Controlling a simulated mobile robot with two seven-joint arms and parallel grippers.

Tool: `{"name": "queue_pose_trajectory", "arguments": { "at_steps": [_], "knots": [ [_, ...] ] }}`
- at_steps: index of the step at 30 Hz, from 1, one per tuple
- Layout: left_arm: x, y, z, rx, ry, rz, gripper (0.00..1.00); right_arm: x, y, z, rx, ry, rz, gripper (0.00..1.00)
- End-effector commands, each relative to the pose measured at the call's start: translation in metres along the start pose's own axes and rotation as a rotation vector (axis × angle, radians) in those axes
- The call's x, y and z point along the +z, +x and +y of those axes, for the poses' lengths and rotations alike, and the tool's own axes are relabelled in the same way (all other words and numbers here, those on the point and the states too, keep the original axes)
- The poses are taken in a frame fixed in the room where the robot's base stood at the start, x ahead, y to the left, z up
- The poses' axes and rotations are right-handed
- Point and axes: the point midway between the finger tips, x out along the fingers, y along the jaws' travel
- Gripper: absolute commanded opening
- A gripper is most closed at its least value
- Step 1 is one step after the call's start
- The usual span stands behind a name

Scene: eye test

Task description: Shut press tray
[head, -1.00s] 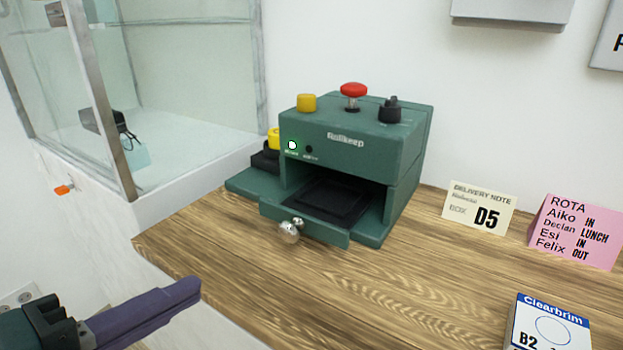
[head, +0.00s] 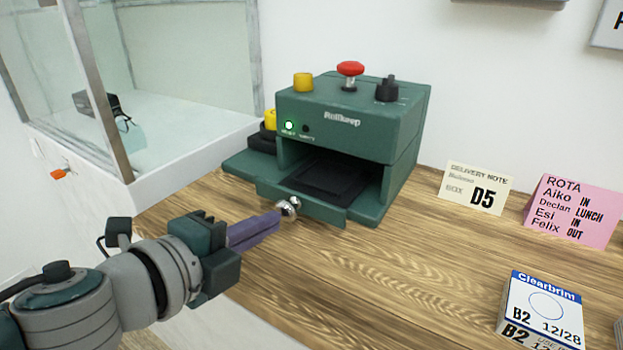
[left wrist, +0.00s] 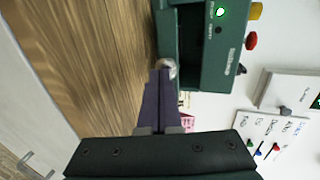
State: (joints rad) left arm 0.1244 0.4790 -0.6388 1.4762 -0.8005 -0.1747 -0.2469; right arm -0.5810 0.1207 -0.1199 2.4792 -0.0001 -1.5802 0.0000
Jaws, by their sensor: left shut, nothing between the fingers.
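The green press (head: 352,120) stands on the wooden counter with its tray (head: 300,205) pulled out at the front. The tray has a dark inset and a round metal knob (head: 289,206) on its front. My left gripper (head: 277,217) is shut and empty, its purple fingertips right at the knob; I cannot tell whether they touch it. In the left wrist view the fingertips (left wrist: 160,72) reach the knob (left wrist: 168,68), with the press (left wrist: 205,45) beyond. My right gripper is not in view.
A glass-sided case (head: 170,140) stands left of the press. A delivery note card (head: 476,188), a pink rota card (head: 572,210) and a Clearbrim box (head: 542,310) are on the right. The counter (head: 390,270) in front of the press is clear.

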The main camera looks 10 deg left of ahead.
Motion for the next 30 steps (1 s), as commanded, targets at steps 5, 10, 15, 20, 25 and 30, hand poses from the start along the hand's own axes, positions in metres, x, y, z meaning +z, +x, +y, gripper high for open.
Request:
{"name": "queue_pose_trajectory", "arguments": {
  "at_steps": [5,10,15,20,25,30],
  "knots": [
    [0.0,0.005,-0.001,0.001,0.0,0.0,0.0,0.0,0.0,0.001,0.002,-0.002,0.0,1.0],
    [0.0,0.004,-0.001,0.0,0.0,0.0,0.0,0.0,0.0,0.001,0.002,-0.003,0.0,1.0],
    [0.0,0.01,-0.004,-0.002,0.0,0.0,0.0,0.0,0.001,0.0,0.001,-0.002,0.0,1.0],
    [0.0,0.038,-0.012,-0.004,0.0,-0.002,0.0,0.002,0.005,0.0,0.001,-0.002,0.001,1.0],
    [0.0,0.064,-0.019,-0.003,0.0,0.0,0.0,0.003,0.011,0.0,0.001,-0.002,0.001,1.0],
    [0.0,0.071,-0.023,-0.001,0.001,0.0,0.0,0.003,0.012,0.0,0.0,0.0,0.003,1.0]
  ]
}}
